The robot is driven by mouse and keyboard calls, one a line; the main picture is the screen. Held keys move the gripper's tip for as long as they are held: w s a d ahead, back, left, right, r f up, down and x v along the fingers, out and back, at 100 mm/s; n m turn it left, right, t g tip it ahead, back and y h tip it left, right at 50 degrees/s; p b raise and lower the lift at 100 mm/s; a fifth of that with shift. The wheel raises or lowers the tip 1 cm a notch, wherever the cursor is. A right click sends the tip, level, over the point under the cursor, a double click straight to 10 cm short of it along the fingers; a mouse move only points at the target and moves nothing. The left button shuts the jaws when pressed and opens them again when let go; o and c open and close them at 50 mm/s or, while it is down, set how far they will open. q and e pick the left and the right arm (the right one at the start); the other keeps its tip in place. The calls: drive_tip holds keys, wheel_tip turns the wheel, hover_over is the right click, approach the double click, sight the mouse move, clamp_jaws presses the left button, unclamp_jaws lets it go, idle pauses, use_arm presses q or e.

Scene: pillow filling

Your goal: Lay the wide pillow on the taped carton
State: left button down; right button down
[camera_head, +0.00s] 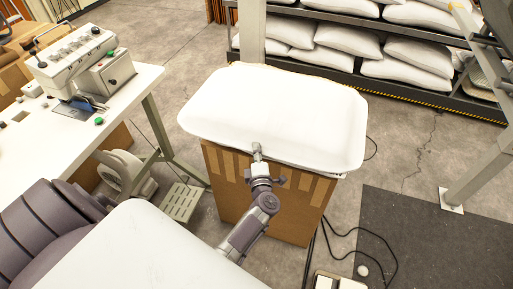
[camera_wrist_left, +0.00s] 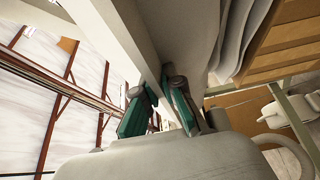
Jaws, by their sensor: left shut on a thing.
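The wide white pillow (camera_head: 275,105) lies flat across the top of the taped carton (camera_head: 285,222), overhanging its near edge. The carton is brown with lighter tape strips down its near side; its top is hidden under the pillow. My left gripper (camera_head: 258,153) is at the pillow's near edge, in front of the carton, shut on that edge. The left wrist view shows its green-padded fingers (camera_wrist_left: 157,108) close up, with pale material between them. My right gripper is not in view.
A white worktable (camera_head: 130,98) with a control machine (camera_head: 75,58) stands at the left. A rack (camera_head: 385,85) of several white pillows stands behind. A dark mat (camera_head: 430,235) and black cables lie on the floor right of the carton.

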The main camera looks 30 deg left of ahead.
use_arm(q)
drive_tip(key=shift+c, duration=2.4)
unclamp_jaws()
drive_tip(key=shift+r, duration=0.1)
drive_tip(key=shift+s+f, duration=0.15)
drive_tip(key=shift+f, duration=0.05)
drive_tip(key=shift+s+d, duration=0.35)
drive_tip(key=p+v, duration=0.1)
drive_tip(key=v, duration=0.7)
